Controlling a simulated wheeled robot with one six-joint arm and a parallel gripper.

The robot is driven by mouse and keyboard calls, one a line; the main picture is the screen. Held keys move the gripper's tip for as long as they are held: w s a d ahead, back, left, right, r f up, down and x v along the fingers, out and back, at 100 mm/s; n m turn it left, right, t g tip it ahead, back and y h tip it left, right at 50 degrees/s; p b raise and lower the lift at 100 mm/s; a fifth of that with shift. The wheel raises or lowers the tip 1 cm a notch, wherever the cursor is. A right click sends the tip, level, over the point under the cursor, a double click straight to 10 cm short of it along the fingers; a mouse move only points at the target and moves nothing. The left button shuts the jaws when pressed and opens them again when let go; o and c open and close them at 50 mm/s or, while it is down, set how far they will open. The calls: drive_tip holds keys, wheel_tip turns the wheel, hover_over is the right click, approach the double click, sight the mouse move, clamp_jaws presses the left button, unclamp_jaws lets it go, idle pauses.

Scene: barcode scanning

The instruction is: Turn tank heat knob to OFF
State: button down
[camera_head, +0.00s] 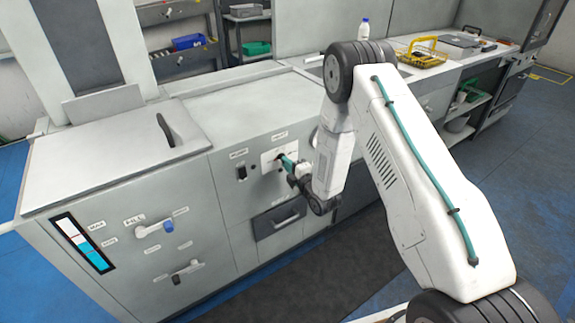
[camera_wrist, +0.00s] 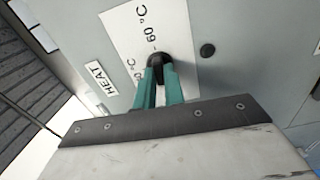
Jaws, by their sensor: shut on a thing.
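The tank heat knob (camera_wrist: 156,61) is black and sits on a white plate (camera_wrist: 128,27) with "60°C" markings, in the wrist view. A "HEAT" label (camera_wrist: 99,77) is beside the plate. My gripper (camera_wrist: 160,75) has two teal fingers shut on the knob, which hides much of it. In the head view my gripper (camera_head: 288,163) reaches the white dial plate (camera_head: 268,155) on the grey tank front from the right. The knob is hidden by the fingers there, and its pointer setting cannot be read.
A dark round button (camera_wrist: 208,50) is close to the plate. Left on the cabinet are a blue-handled valve (camera_head: 168,225), a lower lever (camera_head: 176,278) and a level gauge (camera_head: 82,243). A drawer handle (camera_head: 280,222) is below my gripper.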

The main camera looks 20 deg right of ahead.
drive_tip(key=shift+f+n, duration=0.1)
drive_tip(key=shift+n, duration=0.3)
drive_tip(key=c, duration=1.5)
unclamp_jaws()
drive_tip(key=v, duration=0.8)
